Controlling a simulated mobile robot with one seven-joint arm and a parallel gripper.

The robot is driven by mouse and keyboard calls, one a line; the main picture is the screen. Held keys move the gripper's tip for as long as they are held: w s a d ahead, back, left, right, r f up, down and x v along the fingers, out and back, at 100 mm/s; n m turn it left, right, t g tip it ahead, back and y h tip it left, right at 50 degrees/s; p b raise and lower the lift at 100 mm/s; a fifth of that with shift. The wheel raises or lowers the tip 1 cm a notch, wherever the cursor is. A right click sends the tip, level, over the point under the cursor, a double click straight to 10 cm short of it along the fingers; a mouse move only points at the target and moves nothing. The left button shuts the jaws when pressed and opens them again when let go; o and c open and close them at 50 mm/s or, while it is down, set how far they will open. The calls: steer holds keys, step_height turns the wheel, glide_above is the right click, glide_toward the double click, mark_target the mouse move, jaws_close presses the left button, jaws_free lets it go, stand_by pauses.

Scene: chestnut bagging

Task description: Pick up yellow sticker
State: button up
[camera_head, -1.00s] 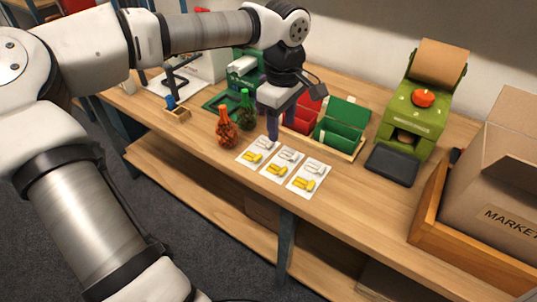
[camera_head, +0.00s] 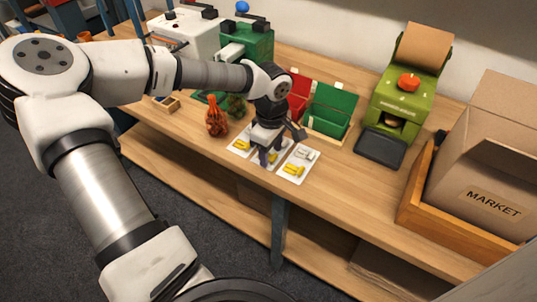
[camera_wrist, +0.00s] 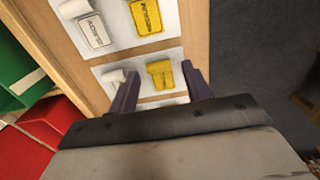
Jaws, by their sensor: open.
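Three white cards lie in a row on the wooden table, each with a white and a yellow sticker. In the wrist view, the middle card's yellow sticker (camera_wrist: 160,76) lies between the two fingers of my gripper (camera_wrist: 159,72). The gripper is open, pointing down, and empty. In the head view, my gripper (camera_head: 272,160) is over the middle card and hides part of it. The right card's yellow sticker (camera_head: 293,169) and the left card's yellow sticker (camera_head: 242,143) show on either side. Whether the fingertips touch the card cannot be told.
Red mesh bag (camera_head: 216,116) stands left of the cards. Red bin (camera_head: 299,92) and green bin (camera_head: 328,108) are behind them. A black tray (camera_head: 381,147) with a green machine (camera_head: 403,100) and a cardboard box (camera_head: 490,165) are at the right. Table between cards and box is clear.

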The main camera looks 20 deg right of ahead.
steer(key=shift+f, duration=0.25)
jaws_close()
steer(key=shift+r, duration=0.2)
